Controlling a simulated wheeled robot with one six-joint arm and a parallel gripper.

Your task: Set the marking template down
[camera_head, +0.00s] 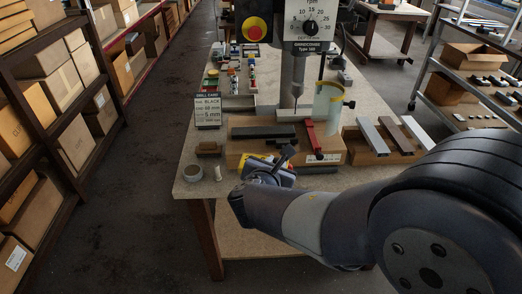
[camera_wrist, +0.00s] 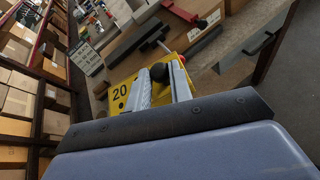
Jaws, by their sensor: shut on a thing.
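The marking template is a yellow plate marked "20" (camera_wrist: 121,94) with a dark round knob (camera_wrist: 158,72). In the wrist view my gripper (camera_wrist: 160,82) is shut on it, with the knob between the two grey fingers. In the head view a strip of the yellow template (camera_head: 254,158) shows beside my gripper (camera_head: 278,165), at the front of the workbench (camera_head: 188,180). My wrist hides much of it there. I cannot tell whether the template touches the bench or hangs above it.
A drill press (camera_head: 291,72) stands behind a wooden block with a dark profile (camera_head: 265,132) and red clamp (camera_head: 310,137). Several profiles (camera_head: 372,135) lie to the right. Shelves (camera_head: 60,120) line the aisle.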

